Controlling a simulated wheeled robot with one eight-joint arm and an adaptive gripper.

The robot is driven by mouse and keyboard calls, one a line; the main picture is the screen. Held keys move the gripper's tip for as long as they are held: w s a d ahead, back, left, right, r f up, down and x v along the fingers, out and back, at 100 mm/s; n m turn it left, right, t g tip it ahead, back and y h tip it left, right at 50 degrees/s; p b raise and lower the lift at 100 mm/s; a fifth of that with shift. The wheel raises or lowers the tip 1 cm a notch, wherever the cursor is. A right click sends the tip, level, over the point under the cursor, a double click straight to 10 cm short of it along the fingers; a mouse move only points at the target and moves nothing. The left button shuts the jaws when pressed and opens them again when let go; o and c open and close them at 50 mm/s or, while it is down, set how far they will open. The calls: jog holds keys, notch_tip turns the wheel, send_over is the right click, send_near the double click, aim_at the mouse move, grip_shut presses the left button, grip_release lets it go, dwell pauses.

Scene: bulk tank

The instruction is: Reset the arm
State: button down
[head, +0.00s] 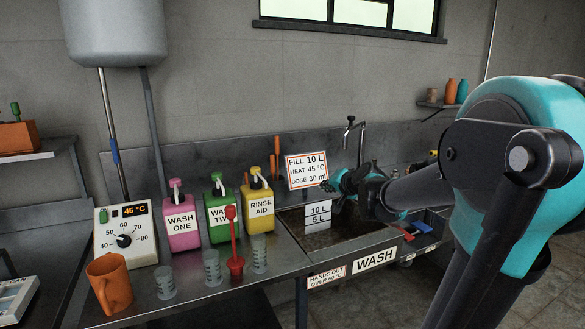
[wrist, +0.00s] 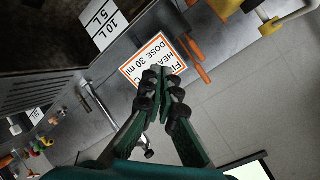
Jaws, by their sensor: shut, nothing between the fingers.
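My arm (head: 510,180) reaches in from the right of the head view, its teal and black links bent toward the sink. My gripper (head: 326,186) is small and partly hidden there, in front of the right edge of the instruction sign and above the sink. In the wrist view my gripper (wrist: 161,78) is shut, its dark fingertips together with nothing between them. Behind the fingertips is the white, orange-edged sign (wrist: 152,57) about fill, heat and dose. I see no contact with the sign.
The sink (head: 340,238) has a level scale (head: 318,215) and a tap (head: 350,140). Pink (head: 181,220), green (head: 221,212) and yellow (head: 257,205) pump bottles, an orange mug (head: 109,283), a red scoop (head: 234,250) and clear cups stand left on the counter. A heater dial (head: 124,238) reads 45 °C.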

jog(key=s+d+f+n+g+h, duration=0.2)
jog(key=s+d+f+n+g, duration=0.1)
jog(key=s+f, duration=0.9)
jog(key=s+d+f+n+g+h, duration=0.2)
jog(key=s+d+f+g, duration=0.2)
jog(key=s+f, duration=0.8)
jog(key=s, duration=0.5)
jog(key=shift+s+n+g+h, duration=0.25)
jog(key=shift+n+g+h, duration=0.15)
